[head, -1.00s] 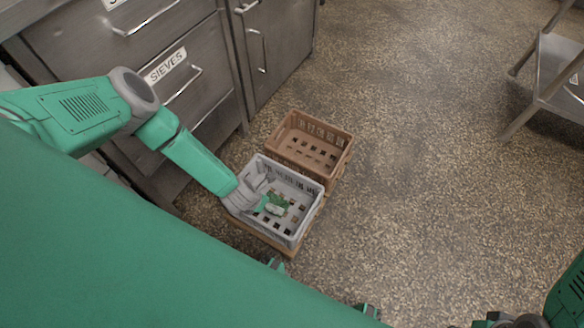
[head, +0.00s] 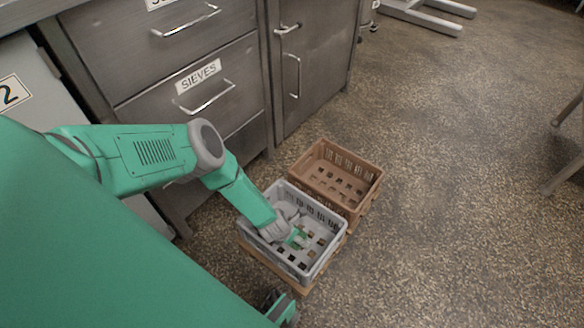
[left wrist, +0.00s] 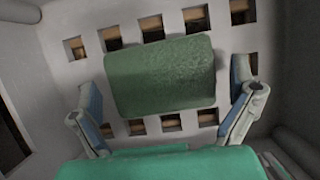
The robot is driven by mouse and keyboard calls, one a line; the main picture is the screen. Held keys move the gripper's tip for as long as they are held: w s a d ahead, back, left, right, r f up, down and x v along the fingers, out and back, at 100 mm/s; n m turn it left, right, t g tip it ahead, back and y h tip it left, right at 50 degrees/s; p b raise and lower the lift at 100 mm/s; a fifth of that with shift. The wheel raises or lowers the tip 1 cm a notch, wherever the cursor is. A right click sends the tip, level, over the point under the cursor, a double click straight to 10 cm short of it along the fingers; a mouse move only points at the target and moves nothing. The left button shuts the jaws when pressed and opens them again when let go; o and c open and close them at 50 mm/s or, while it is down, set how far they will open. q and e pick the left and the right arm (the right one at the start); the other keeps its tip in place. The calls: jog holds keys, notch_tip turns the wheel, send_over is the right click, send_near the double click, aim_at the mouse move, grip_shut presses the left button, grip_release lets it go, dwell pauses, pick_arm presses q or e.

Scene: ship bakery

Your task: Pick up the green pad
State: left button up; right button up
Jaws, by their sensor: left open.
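The green pad (left wrist: 160,75) lies on the floor of the grey crate in the left wrist view. It is a rounded green block between the two fingers of my left gripper (left wrist: 168,112), with a gap on both sides. The gripper is open. In the head view my left gripper (head: 290,236) reaches down into the grey crate (head: 318,272). My right gripper does not show.
The grey crate stands on a wooden base (head: 262,260) on the speckled floor. A brown crate (head: 345,160), seemingly empty, stands right behind it. Steel drawers marked SIEVES (head: 200,75) rise at the left. The floor to the right (head: 460,200) is clear.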

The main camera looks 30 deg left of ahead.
pick_arm(q)
jog(key=shift+w+d+f, duration=0.1)
jog(key=shift+w+f, duration=0.05)
jog(key=shift+f, duration=0.05)
jog(key=c, duration=0.6)
jog(key=shift+c, duration=0.5)
notch_tip(320, 180, up, 10)
jog(key=p, duration=0.5)
jog(key=c, duration=0.3)
